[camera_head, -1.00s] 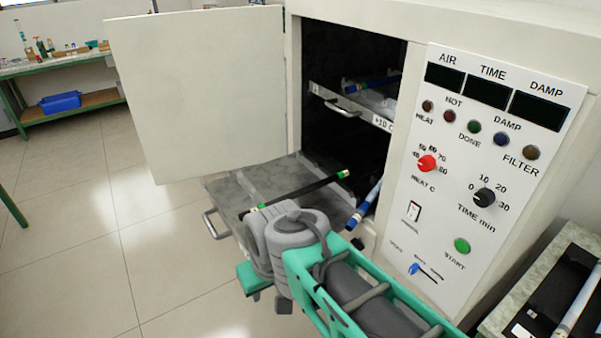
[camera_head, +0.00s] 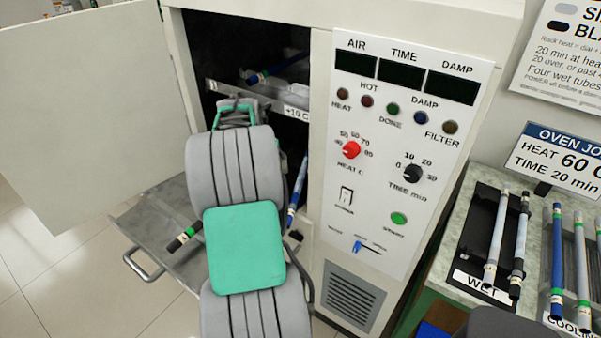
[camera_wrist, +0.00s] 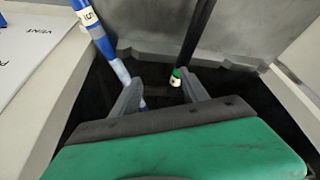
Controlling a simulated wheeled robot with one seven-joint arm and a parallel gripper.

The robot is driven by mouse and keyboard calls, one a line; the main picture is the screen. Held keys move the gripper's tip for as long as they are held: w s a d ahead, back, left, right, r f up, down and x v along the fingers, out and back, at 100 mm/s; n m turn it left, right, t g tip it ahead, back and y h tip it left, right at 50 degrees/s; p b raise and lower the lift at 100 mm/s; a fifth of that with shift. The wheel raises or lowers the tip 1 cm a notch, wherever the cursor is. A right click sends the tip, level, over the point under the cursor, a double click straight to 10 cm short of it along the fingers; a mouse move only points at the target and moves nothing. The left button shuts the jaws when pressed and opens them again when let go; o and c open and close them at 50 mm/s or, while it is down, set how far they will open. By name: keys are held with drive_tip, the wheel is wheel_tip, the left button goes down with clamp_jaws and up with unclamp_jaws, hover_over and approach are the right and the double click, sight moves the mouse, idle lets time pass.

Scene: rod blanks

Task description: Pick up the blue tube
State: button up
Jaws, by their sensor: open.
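A blue tube (camera_head: 297,190) leans upright at the right side of the oven's lower opening. Another blue tube (camera_head: 265,76) lies on the upper oven shelf, and a third (camera_head: 557,260) lies at the right on the bench. In the wrist view a blue tube (camera_wrist: 103,42) with a white numbered band slants down behind my left finger. My gripper (camera_wrist: 163,90) is open with nothing seen between its fingers. A black tube (camera_wrist: 192,45) with a green band and pale end lies beyond the right finger. In the head view my arm hides most of the black tube (camera_head: 184,237).
The open oven door (camera_head: 90,110) stands at the left. The pulled-out lower tray (camera_head: 150,215) and upper shelf (camera_head: 225,92) bound the opening. The control panel (camera_head: 400,150) is to the right.

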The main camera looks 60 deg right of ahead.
drive_tip(key=m, duration=0.2)
approach(301, 174)
drive_tip(key=w+f, duration=0.1)
drive_tip(key=shift+g, duration=0.4)
drive_tip(key=p+x, duration=0.1)
drive_tip(key=x, duration=0.3)
drive_tip(key=p+x, duration=0.1)
drive_tip(key=x, duration=0.3)
drive_tip(key=shift+s+d, duration=0.1)
drive_tip(key=shift+s, duration=0.15)
drive_tip(key=shift+r, duration=0.1)
clamp_jaws()
